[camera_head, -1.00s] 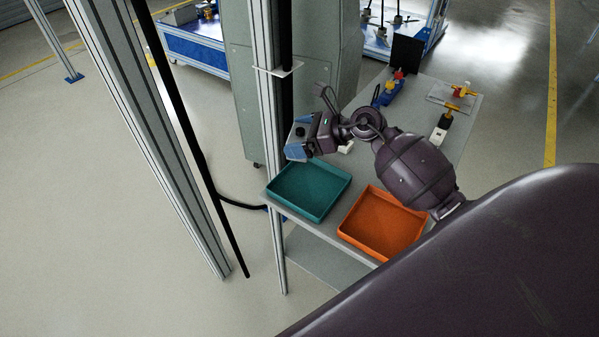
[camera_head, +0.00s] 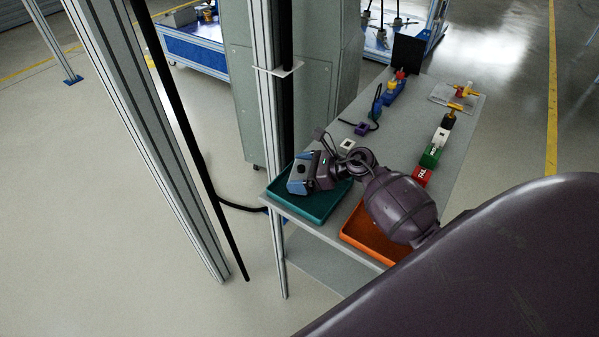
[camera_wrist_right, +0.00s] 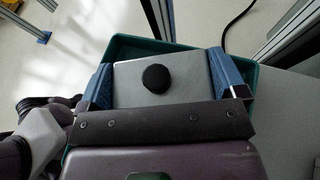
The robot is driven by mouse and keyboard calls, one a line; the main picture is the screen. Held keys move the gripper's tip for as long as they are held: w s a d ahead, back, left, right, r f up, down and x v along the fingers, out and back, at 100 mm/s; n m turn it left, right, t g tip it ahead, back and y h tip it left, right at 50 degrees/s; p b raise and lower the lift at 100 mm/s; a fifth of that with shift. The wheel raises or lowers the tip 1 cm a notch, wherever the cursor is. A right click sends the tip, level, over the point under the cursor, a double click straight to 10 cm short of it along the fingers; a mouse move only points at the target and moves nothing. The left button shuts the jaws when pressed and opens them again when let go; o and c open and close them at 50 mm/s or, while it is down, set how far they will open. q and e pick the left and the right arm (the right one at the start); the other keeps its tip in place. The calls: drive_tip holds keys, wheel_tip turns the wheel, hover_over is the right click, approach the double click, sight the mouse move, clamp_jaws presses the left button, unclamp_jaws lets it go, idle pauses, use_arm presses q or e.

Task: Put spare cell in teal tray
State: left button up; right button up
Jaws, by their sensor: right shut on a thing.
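The teal tray (camera_head: 322,208) stands on the near left end of the grey table; its rim also shows in the wrist view (camera_wrist_right: 150,46). My right gripper (camera_head: 301,180) is over the teal tray, its blue fingers pointing down towards it. In the wrist view the fingers are shut on a flat grey block with a round black knob, which I take for the spare cell (camera_wrist_right: 135,75). In the head view the gripper hides the block, so I cannot tell whether it touches the tray floor. My left gripper is not in view.
An orange tray (camera_head: 362,230) stands right of the teal one, partly under my right arm. Red, green and white blocks (camera_head: 430,155) line the table's right side. A small purple part (camera_head: 361,128) and a white one (camera_head: 347,144) lie behind. A metal post (camera_head: 275,150) rises by the tray.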

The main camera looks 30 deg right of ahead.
drive_tip(key=shift+r, duration=0.1)
drive_tip(key=o, duration=1)
drive_tip(key=v, duration=1.2)
drive_tip(key=shift+s, duration=0.1)
